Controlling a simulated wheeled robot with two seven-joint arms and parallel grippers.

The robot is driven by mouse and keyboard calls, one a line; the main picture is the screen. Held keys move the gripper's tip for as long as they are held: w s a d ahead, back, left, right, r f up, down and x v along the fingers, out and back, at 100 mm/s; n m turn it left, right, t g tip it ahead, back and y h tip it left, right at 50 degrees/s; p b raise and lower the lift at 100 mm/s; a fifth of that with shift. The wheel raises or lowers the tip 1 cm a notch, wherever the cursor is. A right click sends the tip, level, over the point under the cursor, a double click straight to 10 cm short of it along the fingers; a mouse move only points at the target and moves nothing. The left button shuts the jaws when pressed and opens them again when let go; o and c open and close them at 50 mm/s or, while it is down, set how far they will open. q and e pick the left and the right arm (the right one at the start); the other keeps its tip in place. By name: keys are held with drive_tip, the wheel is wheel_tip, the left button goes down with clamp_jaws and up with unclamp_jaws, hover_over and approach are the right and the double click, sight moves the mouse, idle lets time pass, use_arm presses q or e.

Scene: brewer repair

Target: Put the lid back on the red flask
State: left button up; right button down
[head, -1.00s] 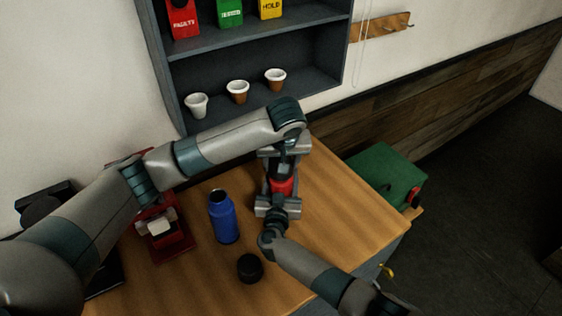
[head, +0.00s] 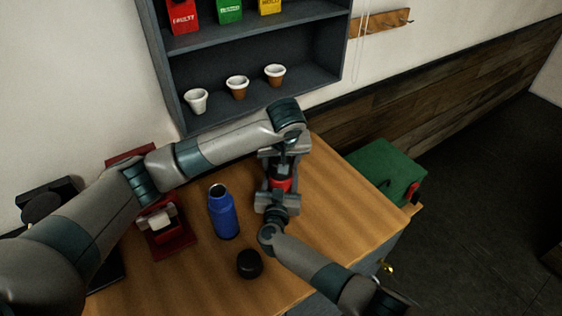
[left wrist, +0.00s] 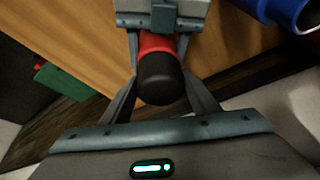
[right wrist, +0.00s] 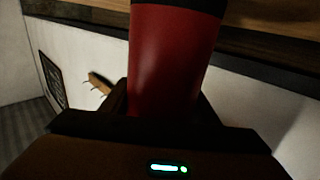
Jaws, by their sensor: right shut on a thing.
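The red flask (head: 281,184) stands upright between my two grippers, over the table's middle. My right gripper (head: 278,196) is shut on its body, which fills the middle of the right wrist view (right wrist: 172,62). A black lid (left wrist: 160,78) sits at the flask's top end, directly above the red body; I cannot tell whether it is fully seated. My left gripper (left wrist: 158,66) points down from above, with its fingers apart on either side of the lid. The fingertips' contact with the lid or flask is not clear.
An open blue flask (head: 223,213) stands left of the red one. A loose black lid (head: 249,263) lies in front of it. A red machine (head: 170,236) stands further left, and a green box (head: 384,172) at the right. Cups stand on the shelf (head: 250,102) behind.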

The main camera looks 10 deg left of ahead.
use_arm(q)
drive_tip(key=o, duration=0.3)
drive_tip(key=shift+r, duration=0.1)
drive_tip(key=shift+r, duration=2.15)
drive_tip(key=shift+w+a, duration=0.1)
drive_tip(key=shift+c, duration=0.4)
drive_tip(key=n, duration=0.2)
drive_tip(key=n+g, duration=0.1)
drive_tip(key=shift+w+a+r, duration=0.1)
drive_tip(key=shift+w+r, duration=0.05)
drive_tip(key=shift+r, duration=0.1)
drive_tip(key=n, duration=0.3)
drive_tip(key=shift+r+g+h, duration=0.3)
drive_tip(key=shift+g, duration=0.1)
drive_tip(key=n, duration=0.1)
drive_tip(key=n+g, duration=0.1)
drive_tip(key=n, duration=0.1)
drive_tip(key=shift+r+n, duration=0.3)
drive_tip(key=shift+r, duration=0.05)
drive_tip(key=n, duration=0.2)
drive_tip(key=r+n+g+h, duration=0.1)
drive_tip(key=n, duration=0.1)
drive_tip(key=shift+r, duration=0.15)
